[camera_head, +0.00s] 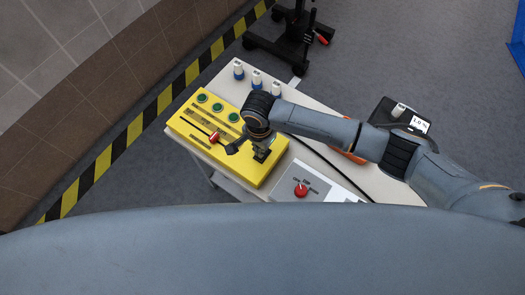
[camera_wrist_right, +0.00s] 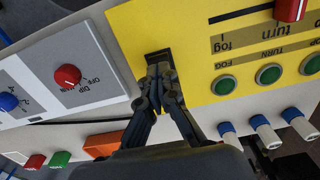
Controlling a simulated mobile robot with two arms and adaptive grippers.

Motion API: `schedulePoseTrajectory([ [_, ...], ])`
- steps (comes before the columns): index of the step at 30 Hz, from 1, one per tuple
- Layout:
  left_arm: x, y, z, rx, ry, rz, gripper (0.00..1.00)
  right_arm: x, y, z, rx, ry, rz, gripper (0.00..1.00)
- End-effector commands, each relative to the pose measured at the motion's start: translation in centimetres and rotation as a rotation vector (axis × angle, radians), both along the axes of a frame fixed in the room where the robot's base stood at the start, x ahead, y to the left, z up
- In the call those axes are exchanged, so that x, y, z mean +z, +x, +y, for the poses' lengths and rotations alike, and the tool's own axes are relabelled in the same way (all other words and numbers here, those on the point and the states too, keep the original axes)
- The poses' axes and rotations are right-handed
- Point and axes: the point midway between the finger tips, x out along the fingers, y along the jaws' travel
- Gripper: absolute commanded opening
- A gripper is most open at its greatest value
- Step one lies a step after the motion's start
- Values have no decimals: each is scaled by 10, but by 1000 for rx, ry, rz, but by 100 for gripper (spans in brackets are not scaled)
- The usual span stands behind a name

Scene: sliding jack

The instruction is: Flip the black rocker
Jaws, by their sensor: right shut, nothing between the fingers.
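The yellow panel (camera_head: 212,162) lies on a pale table in the head view, and it fills the upper middle of the right wrist view (camera_wrist_right: 195,40). The black rocker (camera_wrist_right: 157,57) sits in a dark slot in the panel, and its lower part is hidden by my fingers. My right gripper (camera_wrist_right: 160,75) is shut, with its fingertips over the rocker; I cannot tell whether they touch it. In the head view my right gripper (camera_head: 262,153) points down at the panel's right end. My left gripper is not in view.
The panel also carries green buttons (camera_wrist_right: 268,74) and a red-handled slider (camera_wrist_right: 290,9). A grey box with a red knob (camera_wrist_right: 67,75) stands beside it. Blue-and-white cylinders (camera_wrist_right: 263,128) line the table edge.

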Motion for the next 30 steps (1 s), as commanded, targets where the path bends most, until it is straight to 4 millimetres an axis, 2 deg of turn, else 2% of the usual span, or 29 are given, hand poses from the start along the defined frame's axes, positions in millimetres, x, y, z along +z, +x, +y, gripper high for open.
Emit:
schedulePoseTrajectory([
  [30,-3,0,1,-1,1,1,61,-6,0,0,0,0,0,0],
])
